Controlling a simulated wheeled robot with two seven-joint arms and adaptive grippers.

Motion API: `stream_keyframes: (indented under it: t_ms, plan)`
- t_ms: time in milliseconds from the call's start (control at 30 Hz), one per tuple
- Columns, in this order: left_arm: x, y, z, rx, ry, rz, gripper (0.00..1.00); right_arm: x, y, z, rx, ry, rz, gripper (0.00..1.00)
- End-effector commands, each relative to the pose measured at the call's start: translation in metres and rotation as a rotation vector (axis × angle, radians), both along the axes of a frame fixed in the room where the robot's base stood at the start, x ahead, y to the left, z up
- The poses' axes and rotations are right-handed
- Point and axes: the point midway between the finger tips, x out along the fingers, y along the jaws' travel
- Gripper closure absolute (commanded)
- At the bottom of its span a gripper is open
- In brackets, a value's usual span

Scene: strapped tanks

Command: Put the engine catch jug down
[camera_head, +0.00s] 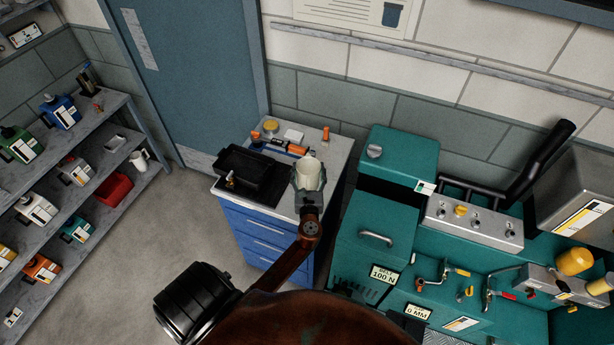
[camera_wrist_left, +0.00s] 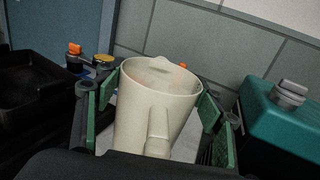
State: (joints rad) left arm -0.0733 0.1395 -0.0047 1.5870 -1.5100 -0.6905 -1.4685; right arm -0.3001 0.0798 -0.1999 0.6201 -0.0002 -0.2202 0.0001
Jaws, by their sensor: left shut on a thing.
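A cream jug (camera_head: 308,172) is between the fingers of my left gripper (camera_head: 309,182), over the right part of the blue cabinet's top. The left wrist view shows the jug (camera_wrist_left: 155,105) upright, its open mouth up and its handle toward the camera. Green finger pads of the left gripper (camera_wrist_left: 158,112) stand on both sides of it. The jug's base is hidden, so I cannot tell whether it touches the top. My right gripper is not in view.
The blue cabinet (camera_head: 262,240) carries a black tray (camera_head: 243,188) at left and small items behind, including a yellow-lidded tin (camera_head: 270,126). A teal machine (camera_head: 375,245) stands close on the right. A shelf (camera_head: 75,190) with several bottles and another pale jug (camera_head: 139,160) is at left.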

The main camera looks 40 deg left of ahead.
Motion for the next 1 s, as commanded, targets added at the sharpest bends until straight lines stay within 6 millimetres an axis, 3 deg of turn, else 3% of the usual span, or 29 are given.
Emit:
stream_keyframes:
  t_ms: [267, 467, 867, 900, 1000]
  plan:
    - [0.008, 0.016, -0.021, 0.004, 0.0, -0.001, 0.69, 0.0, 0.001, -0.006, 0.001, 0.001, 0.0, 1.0]
    - [0.007, 0.014, -0.046, 0.002, 0.001, -0.001, 0.69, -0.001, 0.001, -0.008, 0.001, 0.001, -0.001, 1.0]
    - [0.007, 0.013, -0.052, 0.0, -0.001, -0.001, 0.69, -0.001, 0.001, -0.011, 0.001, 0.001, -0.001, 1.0]
    - [0.007, 0.013, -0.052, -0.001, 0.0, -0.002, 0.36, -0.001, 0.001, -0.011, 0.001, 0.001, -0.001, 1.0]
    - [0.007, 0.013, -0.052, -0.001, 0.0, -0.001, 0.3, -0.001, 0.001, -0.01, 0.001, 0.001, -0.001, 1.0]
